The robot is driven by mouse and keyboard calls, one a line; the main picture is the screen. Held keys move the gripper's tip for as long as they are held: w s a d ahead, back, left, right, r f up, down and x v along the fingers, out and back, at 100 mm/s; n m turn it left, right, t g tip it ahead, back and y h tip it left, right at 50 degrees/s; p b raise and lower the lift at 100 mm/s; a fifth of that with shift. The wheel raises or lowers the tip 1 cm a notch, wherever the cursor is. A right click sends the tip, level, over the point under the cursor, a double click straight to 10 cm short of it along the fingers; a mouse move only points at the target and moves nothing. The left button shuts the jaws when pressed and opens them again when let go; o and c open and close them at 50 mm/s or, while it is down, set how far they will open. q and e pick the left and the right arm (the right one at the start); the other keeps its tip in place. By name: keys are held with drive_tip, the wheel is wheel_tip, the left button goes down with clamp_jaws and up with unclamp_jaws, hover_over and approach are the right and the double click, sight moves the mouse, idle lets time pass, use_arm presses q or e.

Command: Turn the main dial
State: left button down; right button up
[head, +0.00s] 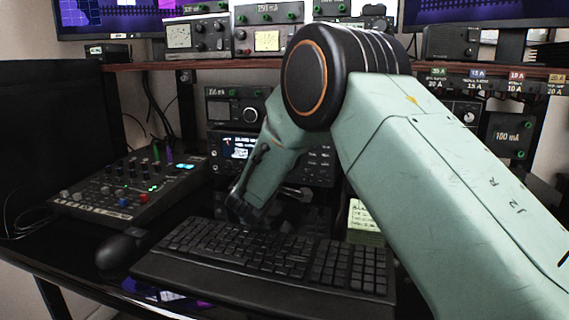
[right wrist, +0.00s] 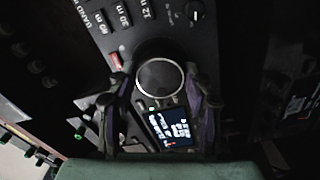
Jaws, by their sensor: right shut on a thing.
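The main dial (right wrist: 160,76), a large round knob with a silvery rim, sits on the dark front panel of the radio in the right wrist view. My right gripper (right wrist: 162,84) has a finger on each side of the dial and is shut on it. The lit display (right wrist: 170,128) is beside the dial. In the head view the radio (head: 318,158) stands under the shelf, behind my right arm, which hides part of it. The dial and the right fingertips cannot be made out clearly there. My left gripper is in neither view.
A keyboard (head: 265,257) lies in front of the radio, with a mouse (head: 118,250) to its left. A mixer (head: 130,187) with several knobs stands at the left. Small green-yellow notes (head: 364,218) lie right of the radio. A shelf (head: 150,67) of meters runs above.

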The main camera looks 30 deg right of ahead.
idle(0.5)
drive_tip(key=o, duration=1.1)
drive_tip(key=shift+o, duration=0.2)
drive_tip(key=v, duration=1.2)
